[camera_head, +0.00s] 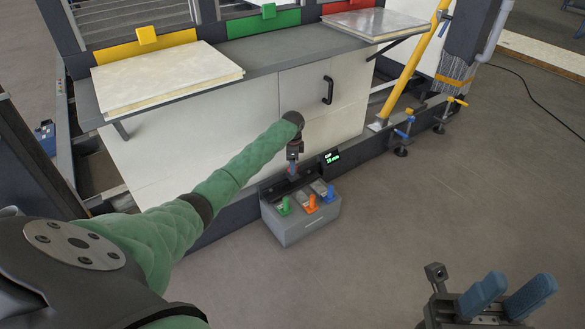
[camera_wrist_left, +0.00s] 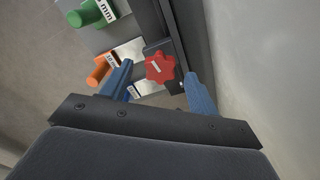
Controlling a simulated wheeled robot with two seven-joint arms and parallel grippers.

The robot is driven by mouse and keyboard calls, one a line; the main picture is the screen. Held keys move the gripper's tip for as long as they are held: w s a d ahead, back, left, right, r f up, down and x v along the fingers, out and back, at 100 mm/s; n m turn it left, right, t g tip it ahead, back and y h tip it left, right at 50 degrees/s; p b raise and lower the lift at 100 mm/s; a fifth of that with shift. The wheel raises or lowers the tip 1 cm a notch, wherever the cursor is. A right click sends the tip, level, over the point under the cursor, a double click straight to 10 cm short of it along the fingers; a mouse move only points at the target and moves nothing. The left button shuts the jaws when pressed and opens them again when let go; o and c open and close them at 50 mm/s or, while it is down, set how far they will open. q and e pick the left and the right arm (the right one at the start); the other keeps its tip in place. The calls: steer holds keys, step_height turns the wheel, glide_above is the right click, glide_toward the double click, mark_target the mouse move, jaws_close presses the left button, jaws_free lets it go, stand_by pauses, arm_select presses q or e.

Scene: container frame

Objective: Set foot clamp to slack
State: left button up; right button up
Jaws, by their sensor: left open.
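A red star-shaped knob (camera_wrist_left: 160,67) with a small pale label sits on a dark mount in the left wrist view. I cannot read its label or tell whether it is the foot clamp. My left gripper (camera_wrist_left: 160,90) is open, with its blue fingers apart on either side of the knob. In the head view my left gripper (camera_head: 293,170) points down just above the back of a grey box (camera_head: 300,228), by the frame's lower rail. There the knob is mostly hidden. My right gripper (camera_head: 507,297) is open and empty at the bottom right, away from the frame.
The floor in front is clear.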

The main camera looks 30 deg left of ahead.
arm_select(q)
steer(key=shift+f, duration=0.7)
steer(key=shift+c, duration=0.4)
